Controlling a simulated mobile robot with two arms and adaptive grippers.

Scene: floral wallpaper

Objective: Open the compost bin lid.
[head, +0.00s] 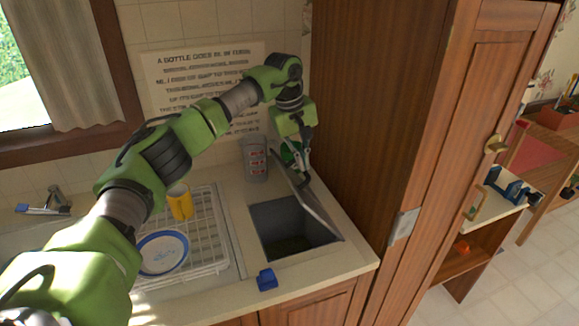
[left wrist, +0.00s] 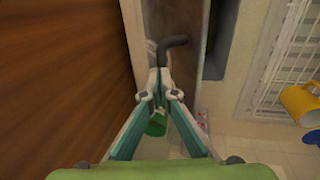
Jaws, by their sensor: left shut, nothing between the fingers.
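The compost bin (head: 290,228) is a grey-walled square opening set into the counter, dark inside. Its lid (head: 322,208) is raised and stands tilted along the right side of the opening, with a dark curved handle (head: 305,181) on it. The lid and handle (left wrist: 174,42) also show in the left wrist view. My left gripper (head: 303,168) is shut and empty, just above the lid near the handle. In the left wrist view its fingertips (left wrist: 160,76) meet close to the handle; whether they touch it I cannot tell. My right gripper is not in view.
A tall wooden cabinet (head: 380,110) stands close on the right. A green object (head: 290,152) and a grey canister (head: 255,160) stand behind the bin. A dish rack (head: 212,225) with a yellow cup (head: 181,202) and plate (head: 162,252) is left. A blue object (head: 266,280) lies in front.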

